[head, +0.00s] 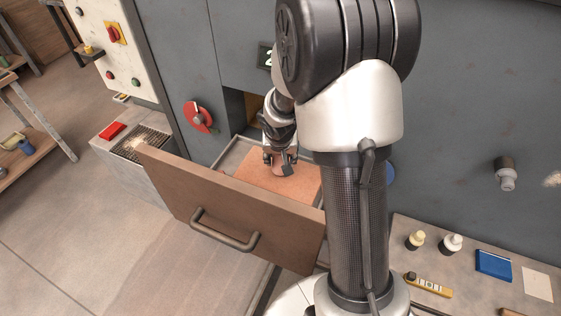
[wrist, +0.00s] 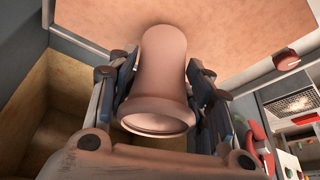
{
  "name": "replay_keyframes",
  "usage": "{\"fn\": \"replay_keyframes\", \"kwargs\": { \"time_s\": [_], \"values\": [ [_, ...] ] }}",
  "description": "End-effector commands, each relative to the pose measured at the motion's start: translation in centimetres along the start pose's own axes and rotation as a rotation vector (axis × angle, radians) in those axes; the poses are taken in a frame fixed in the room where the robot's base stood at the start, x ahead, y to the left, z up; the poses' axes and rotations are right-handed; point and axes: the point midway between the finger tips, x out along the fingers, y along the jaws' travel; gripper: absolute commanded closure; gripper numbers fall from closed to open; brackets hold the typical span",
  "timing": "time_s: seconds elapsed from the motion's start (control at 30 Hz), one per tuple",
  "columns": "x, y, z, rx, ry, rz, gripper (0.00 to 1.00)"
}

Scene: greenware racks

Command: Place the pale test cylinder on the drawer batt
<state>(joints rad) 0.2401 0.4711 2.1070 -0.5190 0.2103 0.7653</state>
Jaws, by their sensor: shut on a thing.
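The test cylinder (wrist: 163,70), pinkish-tan with a flared end toward the camera, is between my gripper's fingers (wrist: 160,82) in the wrist view. My gripper (head: 279,160) is shut on it over the drawer in the head view, where only a small part of the cylinder (head: 284,170) shows. The drawer batt (head: 262,178) is a flat orange-tan slab in the open drawer; it also fills the top of the wrist view (wrist: 92,18). The cylinder's far end points at the batt; I cannot tell whether they touch. My arm hides the drawer's right side.
The brown drawer front (head: 225,205) with its bar handle (head: 222,232) stands in front of the batt. A small reddish-brown round thing (wrist: 285,60) shows near the batt's edge. Bottles (head: 451,243) and a blue pad (head: 493,265) stand at right.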

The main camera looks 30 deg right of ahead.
Motion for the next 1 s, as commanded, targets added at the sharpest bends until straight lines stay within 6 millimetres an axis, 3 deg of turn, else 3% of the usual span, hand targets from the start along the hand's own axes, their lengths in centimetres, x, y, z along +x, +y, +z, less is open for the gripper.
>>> {"fn": "replay_keyframes", "kwargs": {
  "time_s": [0.07,0.47,0.5,0.83,1.0],
  "values": [
    [0.89,-0.01,0.36,-0.002,0.0,0.0,0.83],
    [1.13,-0.01,0.43,0.0,0.001,-0.001,0.83],
    [1.18,0.0,0.49,-0.001,0.0,0.0,0.53],
    [1.06,0.0,0.44,-0.001,0.0,0.0,0.31],
    [1.07,0.0,0.44,-0.001,0.0,0.0,0.31]
  ]
}}
